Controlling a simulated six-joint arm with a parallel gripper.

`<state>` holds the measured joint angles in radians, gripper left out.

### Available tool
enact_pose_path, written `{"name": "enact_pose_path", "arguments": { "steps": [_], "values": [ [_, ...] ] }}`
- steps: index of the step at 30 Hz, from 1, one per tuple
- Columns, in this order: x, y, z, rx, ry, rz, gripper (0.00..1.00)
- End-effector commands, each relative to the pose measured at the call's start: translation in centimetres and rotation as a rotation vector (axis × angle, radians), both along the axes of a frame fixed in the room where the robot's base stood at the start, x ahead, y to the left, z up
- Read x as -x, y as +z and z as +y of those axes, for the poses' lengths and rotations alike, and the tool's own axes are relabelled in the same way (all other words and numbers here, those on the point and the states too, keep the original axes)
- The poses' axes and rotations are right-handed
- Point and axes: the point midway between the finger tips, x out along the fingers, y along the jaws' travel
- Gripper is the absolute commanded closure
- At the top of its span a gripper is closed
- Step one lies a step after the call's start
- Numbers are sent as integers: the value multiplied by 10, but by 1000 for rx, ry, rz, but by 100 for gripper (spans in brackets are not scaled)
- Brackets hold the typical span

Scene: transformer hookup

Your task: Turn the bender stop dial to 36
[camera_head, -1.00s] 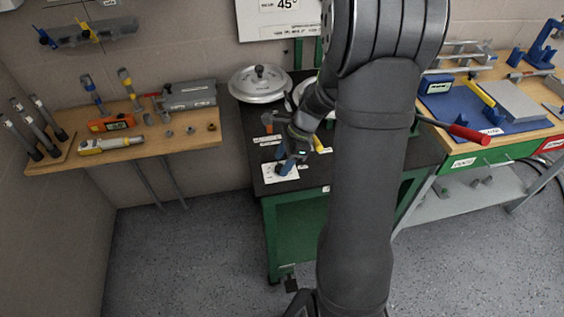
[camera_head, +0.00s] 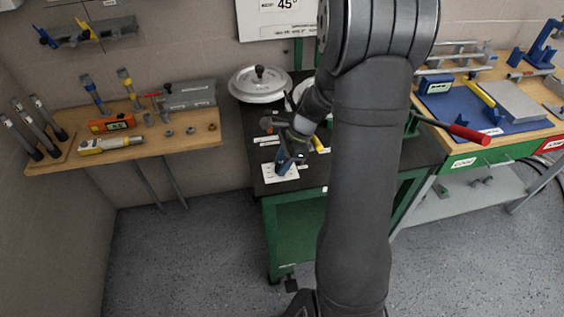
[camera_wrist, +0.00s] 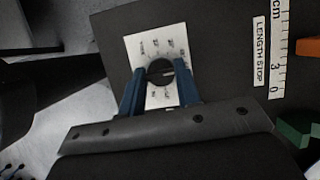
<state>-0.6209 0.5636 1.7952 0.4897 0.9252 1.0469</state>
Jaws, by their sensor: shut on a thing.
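The bender stop dial (camera_wrist: 160,71) is a round dark knob on a white card with printed marks around it. In the wrist view its pointer line lies roughly across the picture; the numbers are too small to read. My gripper (camera_wrist: 160,88) has its two blue fingers on either side of the knob, shut on it. In the head view the white dial card (camera_head: 281,172) lies at the front left corner of the black bench top, and my gripper (camera_head: 285,163) is over it, hiding the knob.
A length stop scale (camera_wrist: 276,50) lies beside the dial card, with an orange block (camera_wrist: 308,46) and a green part (camera_wrist: 298,130) near. A round metal lid (camera_head: 259,84) sits behind on the bench. A red-handled lever (camera_head: 468,133) sticks out at the right.

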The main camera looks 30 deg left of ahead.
Motion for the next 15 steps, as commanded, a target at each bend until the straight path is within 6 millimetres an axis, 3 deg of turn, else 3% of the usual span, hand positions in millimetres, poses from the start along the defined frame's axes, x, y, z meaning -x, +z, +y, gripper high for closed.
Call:
{"name": "enact_pose_path", "arguments": {
  "steps": [15],
  "values": [
    [-2,0,3,0,381,-1,93]
  ]
}}
